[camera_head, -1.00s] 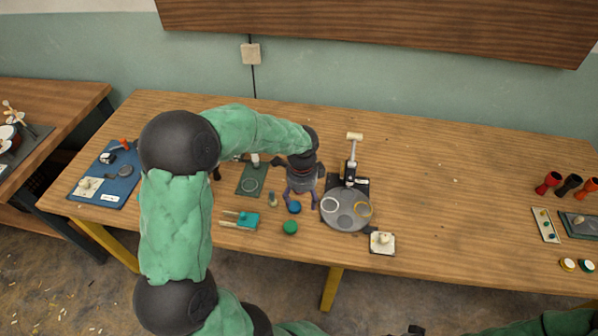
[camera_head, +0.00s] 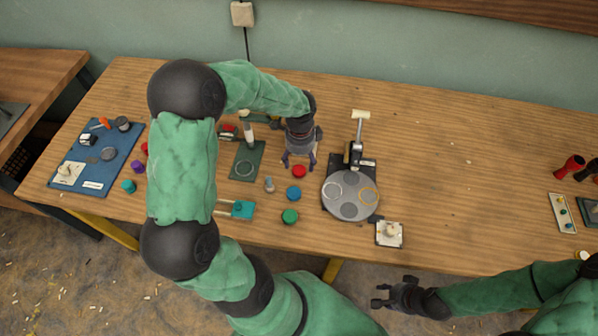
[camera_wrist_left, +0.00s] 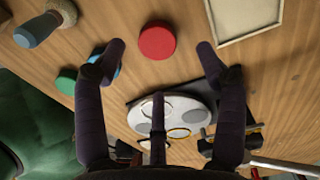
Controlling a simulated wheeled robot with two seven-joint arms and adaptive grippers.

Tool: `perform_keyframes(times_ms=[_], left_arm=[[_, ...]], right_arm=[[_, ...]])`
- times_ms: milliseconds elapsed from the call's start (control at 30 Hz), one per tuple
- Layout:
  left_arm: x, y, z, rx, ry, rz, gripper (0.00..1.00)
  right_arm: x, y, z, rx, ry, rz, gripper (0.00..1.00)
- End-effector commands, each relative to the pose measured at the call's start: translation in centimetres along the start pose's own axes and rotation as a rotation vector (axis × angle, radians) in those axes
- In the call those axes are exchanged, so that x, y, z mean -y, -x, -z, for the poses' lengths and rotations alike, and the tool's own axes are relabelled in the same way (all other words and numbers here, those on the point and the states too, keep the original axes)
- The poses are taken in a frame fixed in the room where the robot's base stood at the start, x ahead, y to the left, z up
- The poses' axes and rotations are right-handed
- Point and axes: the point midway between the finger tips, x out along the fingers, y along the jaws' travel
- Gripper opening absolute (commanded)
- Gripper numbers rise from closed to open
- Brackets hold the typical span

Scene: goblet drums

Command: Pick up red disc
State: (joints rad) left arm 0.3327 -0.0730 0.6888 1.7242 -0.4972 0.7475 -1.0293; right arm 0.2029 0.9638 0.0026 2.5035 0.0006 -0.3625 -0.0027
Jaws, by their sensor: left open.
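The red disc (camera_head: 299,171) lies on the wooden table, left of the grey round plate. My left gripper (camera_head: 299,164) is open and empty, with its fingertips to either side of the disc as seen from the head. In the left wrist view the red disc (camera_wrist_left: 157,41) shows between the two spread fingertips (camera_wrist_left: 161,49). I see no contact between fingers and disc, and the height of the gripper above the table is hard to tell. My right gripper (camera_head: 382,295) is open and empty, in front of the table edge.
A blue disc (camera_head: 293,193) and a green disc (camera_head: 290,216) lie in front of the red one. The round plate (camera_head: 350,211) with its lever press (camera_head: 356,145) stands to the right. A green mat (camera_head: 247,174) lies to the left. The table's right middle is clear.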

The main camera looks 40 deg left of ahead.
Motion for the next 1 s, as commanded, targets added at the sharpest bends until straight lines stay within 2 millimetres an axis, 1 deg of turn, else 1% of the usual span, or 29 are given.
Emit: perform_keyframes(times_ms=[167, 300, 400, 500, 667, 700, 767, 800, 833, 867, 1000], left_arm=[[-0.1, -1.5, 0.1, 0.000, 0.000, -0.001, 0.71], [-0.2, -3.7, 0.2, 0.000, 0.000, -0.001, 0.71], [-0.2, -4.8, 0.1, 0.000, 0.001, -0.001, 0.71], [-0.1, -5.2, 0.1, 0.000, 0.001, 0.001, 0.71], [-0.1, -5.0, 0.1, 0.000, 0.001, 0.001, 0.71], [-0.1, -5.0, 0.1, 0.000, 0.001, 0.001, 0.66], [-0.1, -5.0, 0.1, 0.000, 0.000, 0.001, 0.49], [-0.1, -5.0, 0.1, 0.000, 0.000, 0.001, 0.38], [-0.1, -5.0, 0.1, 0.000, 0.000, 0.001, 0.29], [-0.1, -5.0, 0.1, 0.000, 0.000, 0.001, 0.25], [-0.1, -5.0, 0.1, 0.000, 0.000, 0.001, 0.25]], right_arm=[[-0.3, -0.8, 0.1, 0.000, 0.000, 0.000, 0.40], [-0.7, -1.9, 0.1, 0.000, 0.000, 0.000, 0.40], [-0.8, -2.3, 0.1, 0.000, 0.000, 0.000, 0.40], [-0.8, -2.4, 0.1, 0.000, 0.000, 0.000, 0.40], [-0.8, -2.3, 0.1, 0.000, 0.000, 0.000, 0.40], [-0.8, -2.3, 0.1, -0.001, 0.000, 0.000, 0.40], [-0.8, -2.3, 0.1, -0.001, 0.000, 0.000, 0.40], [-0.8, -2.3, 0.1, -0.001, 0.000, 0.000, 0.40], [-0.8, -2.3, 0.1, -0.001, 0.000, 0.000, 0.40], [-0.8, -2.3, 0.1, -0.001, 0.000, 0.000, 0.40], [-0.8, -2.3, 0.1, -0.001, 0.000, 0.000, 0.40]])
